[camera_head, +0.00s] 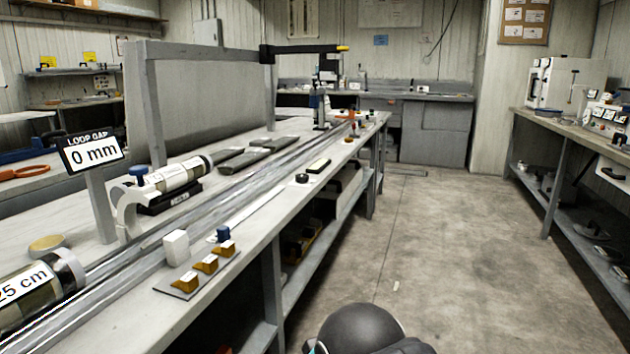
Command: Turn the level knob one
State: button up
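I cannot tell which knob is level knob one, as no label naming it is readable. A blue knob (222,233) stands on the front part of the long bench, beside a white block (176,247). Another blue knob (138,171) sits on top of a pale curved clamp (128,208) by the gap sign. A low black round knob-like piece (302,178) lies farther along the bench's front edge. My gripper is not in view; a dark rounded part, likely of my own arm, shows at the bottom.
Labelled yellow blocks (208,263) sit on a plate at the bench's near edge. A sign (92,152) reads "LOOP GAP 0 mm". Clear core liners and rails run along the bench (121,327). The concrete floor (440,240) is open between it and the right-hand bench (570,135).

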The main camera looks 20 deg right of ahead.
aim_at(301, 178)
jog(key=z, duration=1.25)
jog(key=i, duration=0.6)
jog(key=u, duration=0.25)
